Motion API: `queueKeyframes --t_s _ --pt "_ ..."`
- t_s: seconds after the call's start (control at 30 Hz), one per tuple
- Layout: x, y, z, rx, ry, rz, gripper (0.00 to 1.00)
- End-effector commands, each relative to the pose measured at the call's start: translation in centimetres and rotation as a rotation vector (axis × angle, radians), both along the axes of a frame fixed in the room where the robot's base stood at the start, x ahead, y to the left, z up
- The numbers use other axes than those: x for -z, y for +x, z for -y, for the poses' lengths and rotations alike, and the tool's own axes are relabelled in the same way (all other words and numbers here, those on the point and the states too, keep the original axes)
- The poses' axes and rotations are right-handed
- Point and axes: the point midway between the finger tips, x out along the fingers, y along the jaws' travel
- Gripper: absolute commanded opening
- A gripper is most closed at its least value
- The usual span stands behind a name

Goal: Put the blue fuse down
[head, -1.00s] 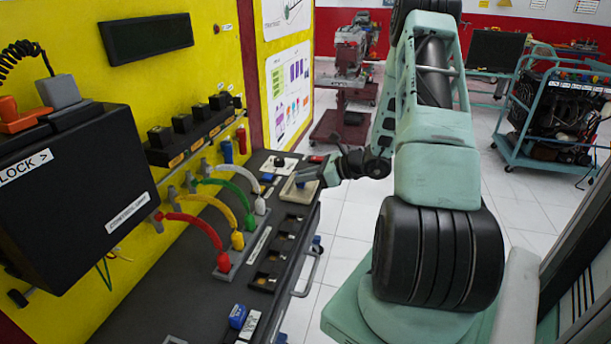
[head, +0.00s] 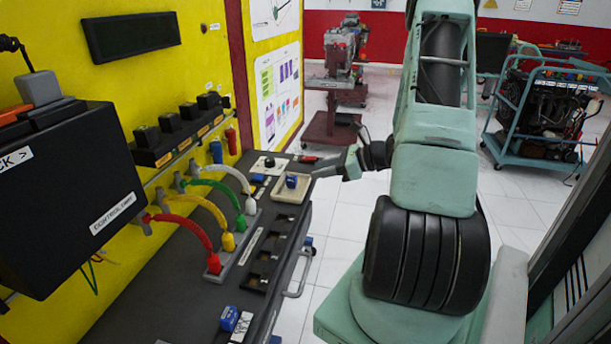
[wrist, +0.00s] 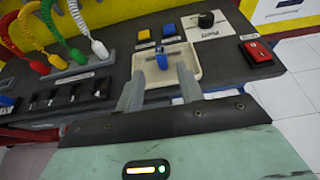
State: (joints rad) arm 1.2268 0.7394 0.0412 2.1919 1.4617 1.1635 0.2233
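The blue fuse (head: 291,181) stands in the cream tray (head: 283,197) at the far end of the dark bench. In the wrist view the blue fuse (wrist: 162,61) is inside the cream tray (wrist: 192,52), beyond and between my fingertips. My gripper (head: 322,171) is to the right of the tray, clear of the fuse. In the wrist view my gripper (wrist: 160,73) is open, its two fingers apart with nothing held between them.
Red, yellow, green and white cables (head: 213,230) arch beside the bench slots (head: 262,255). A black knob (wrist: 206,19) and a red switch (wrist: 257,51) are near the tray. Another blue piece (head: 229,318) lies at the near end.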

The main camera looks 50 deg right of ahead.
Motion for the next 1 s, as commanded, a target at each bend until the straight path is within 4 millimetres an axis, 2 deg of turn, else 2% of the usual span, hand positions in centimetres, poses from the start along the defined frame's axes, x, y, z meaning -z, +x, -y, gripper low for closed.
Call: queueKeyframes --t_s 0.1,0.3,0.47,0.57,0.67,0.77,0.8,0.9,1.0 --pt "-0.7 -1.7 0.8 0.002 -0.003 0.001 0.37" --pt "-1.4 -3.1 1.3 0.0 0.0 0.0 0.37" --pt "-1.5 -3.2 1.3 -0.003 0.0 0.0 0.37" --pt "-1.9 -2.3 -0.2 -0.06 -0.018 -0.004 0.37" --pt "-2.6 -0.2 -4.5 -0.225 -0.07 -0.016 0.37" --pt "-3.7 1.9 -11.4 -0.493 -0.164 -0.026 0.37" --pt "-4.0 2.3 -14.4 -0.615 -0.212 -0.028 0.37" --pt "-4.8 2.2 -21.6 -0.92 -0.341 -0.016 0.37" --pt "-5.3 0.8 -27.9 -1.217 -0.485 0.019 0.37"
